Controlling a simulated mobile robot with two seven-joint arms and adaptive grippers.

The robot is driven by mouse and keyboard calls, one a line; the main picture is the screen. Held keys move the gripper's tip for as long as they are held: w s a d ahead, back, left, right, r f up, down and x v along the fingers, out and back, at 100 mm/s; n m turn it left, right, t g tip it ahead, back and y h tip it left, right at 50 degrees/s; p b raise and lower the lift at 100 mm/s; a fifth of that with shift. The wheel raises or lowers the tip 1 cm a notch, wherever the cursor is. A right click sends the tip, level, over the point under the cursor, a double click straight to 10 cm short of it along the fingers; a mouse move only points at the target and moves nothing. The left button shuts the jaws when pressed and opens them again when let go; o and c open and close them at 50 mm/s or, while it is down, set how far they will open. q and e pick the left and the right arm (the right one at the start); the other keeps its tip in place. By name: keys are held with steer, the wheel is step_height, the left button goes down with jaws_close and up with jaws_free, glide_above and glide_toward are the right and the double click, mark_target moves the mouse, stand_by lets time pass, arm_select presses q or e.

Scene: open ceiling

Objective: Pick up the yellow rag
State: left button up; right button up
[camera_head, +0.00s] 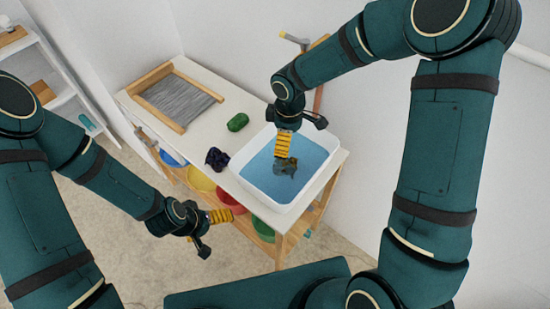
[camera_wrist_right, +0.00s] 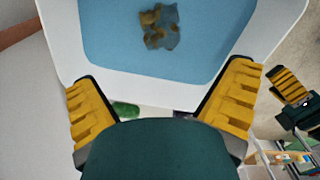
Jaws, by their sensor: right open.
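A small crumpled cloth, patchy brownish-yellow and grey-blue, lies in the blue water of the white basin (camera_head: 247,184); I take it for the rag (camera_wrist_right: 160,27). In the head view the rag (camera_head: 285,167) looks dark and lies just below my right gripper (camera_head: 284,146). My right gripper is open and empty over the basin; its two yellow fingers stand wide apart in the right wrist view (camera_wrist_right: 164,105). My left gripper (camera_head: 215,228) hangs in front of the table, away from the basin. Its finger gap is not clear.
The white table (camera_head: 150,106) carries a wood-framed grey washboard (camera_head: 180,98), a green lump (camera_head: 238,122) and a dark purple cloth (camera_head: 216,158). Coloured bowls, including a red one (camera_head: 230,201), stand on the shelf below. A wall is behind; white shelves stand at far left.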

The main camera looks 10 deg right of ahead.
mark_target(286, 163)
step_height(286, 163, down, 8)
steer(key=shift+s+d+r+b, duration=0.1)
steer(key=shift+r+b, duration=0.15)
steer(key=shift+b, duration=0.4)
steer(key=shift+f+b, duration=0.55)
steer(key=shift+f, duration=2.55)
steer(key=c, duration=0.8)
